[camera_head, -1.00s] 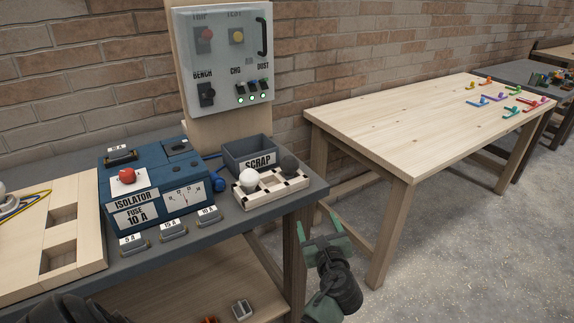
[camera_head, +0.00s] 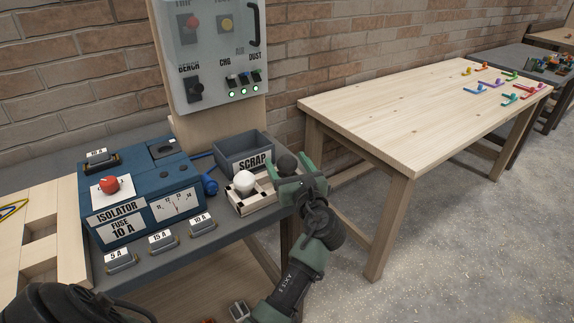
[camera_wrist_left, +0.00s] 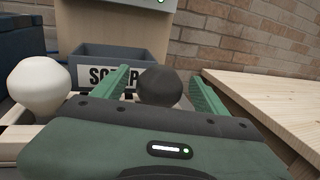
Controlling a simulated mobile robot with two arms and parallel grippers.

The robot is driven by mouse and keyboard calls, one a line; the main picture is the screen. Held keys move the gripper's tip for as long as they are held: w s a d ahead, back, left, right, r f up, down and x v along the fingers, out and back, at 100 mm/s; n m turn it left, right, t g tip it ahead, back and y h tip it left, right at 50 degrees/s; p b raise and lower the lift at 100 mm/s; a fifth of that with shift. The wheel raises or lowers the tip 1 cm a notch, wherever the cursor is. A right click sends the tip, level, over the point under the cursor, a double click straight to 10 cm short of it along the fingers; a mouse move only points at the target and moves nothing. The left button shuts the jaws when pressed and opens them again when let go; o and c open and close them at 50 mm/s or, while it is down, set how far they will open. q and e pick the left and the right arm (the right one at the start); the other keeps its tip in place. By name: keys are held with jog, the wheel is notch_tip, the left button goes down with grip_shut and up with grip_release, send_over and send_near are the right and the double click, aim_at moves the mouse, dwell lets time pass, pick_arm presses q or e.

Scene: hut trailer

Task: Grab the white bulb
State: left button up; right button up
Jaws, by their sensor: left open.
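The white bulb (camera_head: 244,182) stands in a small light wooden rack (camera_head: 258,204) on the grey bench. It also shows at the left edge of the left wrist view (camera_wrist_left: 38,85). A dark bulb (camera_head: 286,164) stands to its right in the same rack. My left gripper (camera_head: 293,170) is open at the rack's right end. In the left wrist view the dark bulb (camera_wrist_left: 160,87) appears between the open green fingers (camera_wrist_left: 160,75), and the white bulb is outside them, to the left. I cannot tell whether the fingers touch the dark bulb. My right gripper is out of view.
A grey SCRAP bin (camera_head: 235,146) stands right behind the rack. The blue isolator box (camera_head: 133,190) is to the left, with several labelled fuses (camera_head: 162,241) before it. A wooden table (camera_head: 400,120) stands to the right, its near part clear.

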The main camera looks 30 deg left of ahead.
pick_arm(q)
jog(key=x, duration=0.3)
jog(key=shift+f, duration=0.1)
jog(key=shift+d, duration=0.1)
jog(key=c, duration=1.3)
jog(key=shift+c, duration=0.7)
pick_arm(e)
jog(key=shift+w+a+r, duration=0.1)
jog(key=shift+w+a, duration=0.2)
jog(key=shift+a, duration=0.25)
